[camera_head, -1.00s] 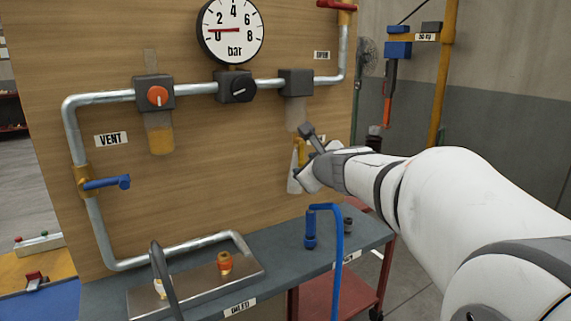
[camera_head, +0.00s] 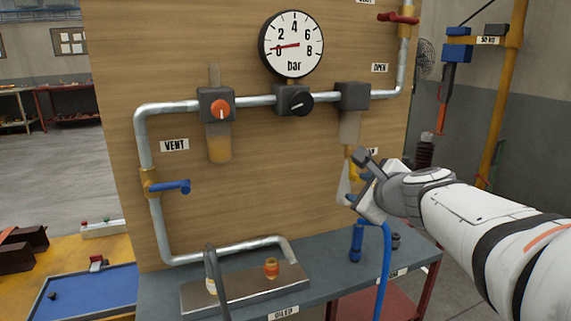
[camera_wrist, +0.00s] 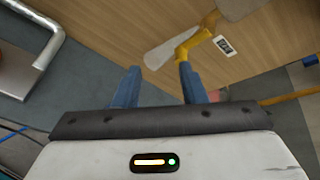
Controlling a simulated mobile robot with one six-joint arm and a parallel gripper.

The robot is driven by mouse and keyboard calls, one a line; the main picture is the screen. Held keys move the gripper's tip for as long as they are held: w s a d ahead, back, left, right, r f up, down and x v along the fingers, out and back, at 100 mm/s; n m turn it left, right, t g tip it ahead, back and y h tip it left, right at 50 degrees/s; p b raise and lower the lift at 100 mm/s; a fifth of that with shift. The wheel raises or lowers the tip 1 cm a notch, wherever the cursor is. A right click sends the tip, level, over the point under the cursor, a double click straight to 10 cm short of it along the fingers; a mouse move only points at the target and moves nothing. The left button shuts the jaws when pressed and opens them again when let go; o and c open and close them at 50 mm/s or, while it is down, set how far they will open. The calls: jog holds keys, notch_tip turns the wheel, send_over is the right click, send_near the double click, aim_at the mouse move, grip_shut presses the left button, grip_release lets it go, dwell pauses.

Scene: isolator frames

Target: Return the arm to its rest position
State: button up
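My gripper (camera_wrist: 156,86) shows in the wrist view with its two blue fingers apart and nothing between them. Beyond the fingers are the wooden panel and a yellow fitting (camera_wrist: 192,43). In the head view my gripper (camera_head: 355,190) is in front of the right part of the panel, below the right dark block (camera_head: 353,96). My white arm reaches in from the right edge. The fingers are partly hidden behind the wrist in that view.
The wooden panel (camera_head: 265,165) carries a pressure gauge (camera_head: 291,45), metal pipes, an orange knob (camera_head: 220,109), a blue-handled valve (camera_head: 172,187) and a red-handled valve (camera_head: 398,17). A blue hose (camera_head: 386,262) rises from the grey bench (camera_head: 345,277) below my gripper. Open floor lies left of the panel.

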jog(key=s+a+f+n+g+y+p, duration=0.1)
jog(key=s+a+n+g+p, duration=0.25)
jog(key=s+n, duration=0.3)
jog(key=s+a+f+n+g+p, duration=0.25)
jog(key=s+n+p, duration=0.25)
jog(key=n, duration=0.3)
jog(key=s+d+n+g+h+p, duration=0.1)
jog(key=s+n+g+p, duration=0.1)
jog(key=s+n, duration=0.2)
jog(key=s+d+f+n+g+h+p, duration=0.1)
jog(key=s+n+g+h+p, duration=0.1)
jog(key=s+n, duration=0.3)
jog(key=shift+s+d+f+n+g+p, duration=0.2)
jog(key=shift+s+n+g+p, duration=0.1)
jog(key=shift+n+g+p, duration=0.15)
